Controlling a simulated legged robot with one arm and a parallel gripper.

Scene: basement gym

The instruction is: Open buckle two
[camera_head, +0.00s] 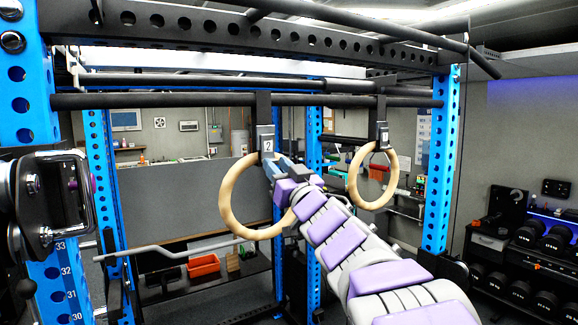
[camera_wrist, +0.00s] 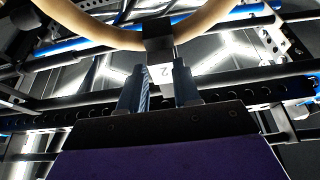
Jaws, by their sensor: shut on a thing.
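Buckle two (camera_head: 266,140) is a dark buckle with a white label marked "2", hanging on a black strap from a bar of the rack. A wooden ring (camera_head: 229,190) hangs below it. My gripper (camera_head: 275,166) is up against the lower part of the buckle, with my arm coming from the lower right. In the wrist view, the two fingers of my gripper (camera_wrist: 160,88) stand either side of the buckle (camera_wrist: 160,72), whose label shows upside down. They are shut on it; the exact contact is partly hidden. The ring (camera_wrist: 100,30) curves across the top there.
A second wooden ring (camera_head: 353,180) hangs from another buckle (camera_head: 383,136) to the right. Blue rack posts (camera_head: 440,165) stand on both sides, with black bars (camera_head: 200,101) overhead. A dumbbell rack (camera_head: 520,265) is at the right. An orange bin (camera_head: 203,265) sits behind.

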